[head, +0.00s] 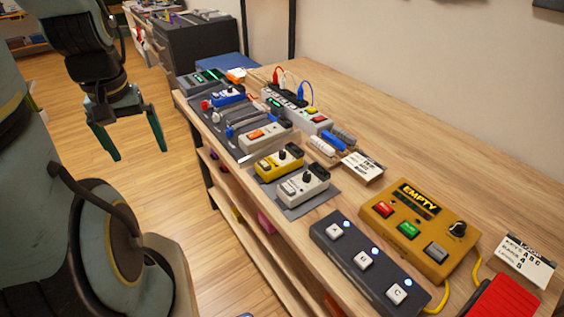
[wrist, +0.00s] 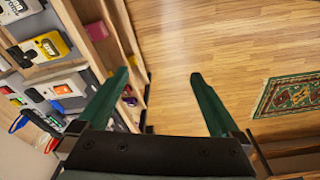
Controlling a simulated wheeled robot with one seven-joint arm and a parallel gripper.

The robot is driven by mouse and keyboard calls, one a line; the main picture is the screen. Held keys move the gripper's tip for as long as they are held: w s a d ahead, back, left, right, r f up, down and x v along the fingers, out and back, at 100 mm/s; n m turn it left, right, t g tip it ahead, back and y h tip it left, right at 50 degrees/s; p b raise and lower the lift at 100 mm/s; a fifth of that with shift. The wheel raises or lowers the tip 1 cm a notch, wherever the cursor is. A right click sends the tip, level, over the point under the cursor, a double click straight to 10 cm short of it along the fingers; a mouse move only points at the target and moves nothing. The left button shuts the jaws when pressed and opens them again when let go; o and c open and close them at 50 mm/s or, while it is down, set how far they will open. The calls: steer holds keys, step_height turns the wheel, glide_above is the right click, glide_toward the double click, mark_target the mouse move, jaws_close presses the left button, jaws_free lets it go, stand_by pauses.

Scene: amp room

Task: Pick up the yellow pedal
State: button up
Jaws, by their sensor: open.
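The yellow pedal (head: 279,163) has a black knob on top and sits on the wooden bench near its front edge, beside a white pedal (head: 303,186) of like shape. It also shows in the wrist view (wrist: 42,48) at the upper left. My gripper (head: 133,154) is open and empty, over the floor left of the bench and apart from the pedal. Its two green fingers (wrist: 163,80) also show spread in the wrist view, with floor between them.
A dark switch box (head: 345,262) and an orange looper box (head: 405,232) stand right of the pedals. A grey pedal with an orange switch (head: 266,134), tools and a power strip (head: 290,105) lie beyond. Shelves run below the bench. A green rug (wrist: 287,105) lies on the floor.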

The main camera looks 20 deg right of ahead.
steer(key=shift+d, duration=0.1)
steer(key=m+g, duration=0.2)
steer(key=m, duration=1.2)
glide_above(280, 153)
step_height(280, 153, down, 6)
steer(key=shift+m, duration=0.3)
step_height(280, 153, down, 5)
steer(key=shift+s+d+f+p, duration=0.1)
steer(key=shift+p, duration=0.2)
steer(key=shift+f+p, duration=1.3)
steer(key=shift+f, duration=1.6)
steer(key=shift+c, duration=0.2)
jaws_close()
